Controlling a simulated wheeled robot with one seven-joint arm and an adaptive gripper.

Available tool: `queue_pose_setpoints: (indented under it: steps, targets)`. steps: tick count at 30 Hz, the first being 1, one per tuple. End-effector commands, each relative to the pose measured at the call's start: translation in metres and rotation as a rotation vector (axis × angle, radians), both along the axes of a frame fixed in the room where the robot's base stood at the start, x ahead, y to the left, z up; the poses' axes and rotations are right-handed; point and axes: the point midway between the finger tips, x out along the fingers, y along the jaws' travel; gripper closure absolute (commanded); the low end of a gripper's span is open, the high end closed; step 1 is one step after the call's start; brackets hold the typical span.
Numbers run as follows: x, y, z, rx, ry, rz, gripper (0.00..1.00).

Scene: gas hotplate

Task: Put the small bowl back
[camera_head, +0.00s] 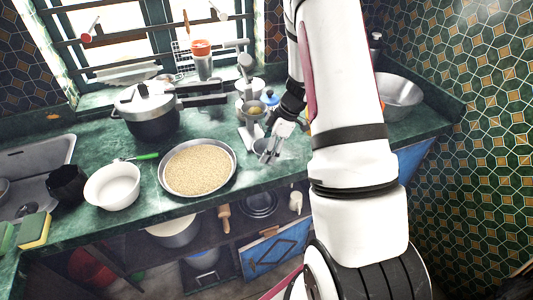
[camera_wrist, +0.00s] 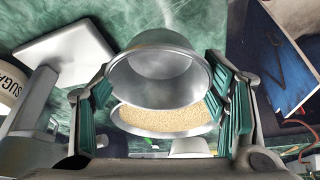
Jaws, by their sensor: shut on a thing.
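The small bowl (camera_wrist: 158,62) is plain metal and empty, and its open mouth faces the wrist camera. My gripper (camera_wrist: 160,85) is shut on it, with a green-padded finger on each side. In the head view my gripper (camera_head: 269,154) is low over the right part of the green counter, right of the pan of grain. Only a little of the small bowl (camera_head: 260,146) shows there, beside the fingers. I cannot tell whether the bowl touches the counter.
The wide pan of grain (camera_head: 198,168) is left of my gripper. A white scale (camera_head: 247,134) stands just behind it. A white bowl (camera_head: 113,187) and a pressure cooker (camera_head: 150,112) are farther left. A large metal basin (camera_head: 398,94) is at the back right.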

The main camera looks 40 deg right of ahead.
Motion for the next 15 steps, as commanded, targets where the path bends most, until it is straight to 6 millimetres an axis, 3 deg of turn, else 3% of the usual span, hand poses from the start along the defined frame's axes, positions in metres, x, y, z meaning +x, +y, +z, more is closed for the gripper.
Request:
queue_pose_setpoints:
  steps: [5, 11, 15]
  targets:
    - [0.011, -0.003, -0.003, 0.001, 0.001, 0.000, 0.65]
    - [0.008, -0.003, -0.032, 0.002, 0.003, -0.003, 0.65]
    - [0.009, -0.003, -0.036, -0.002, -0.001, -0.002, 0.65]
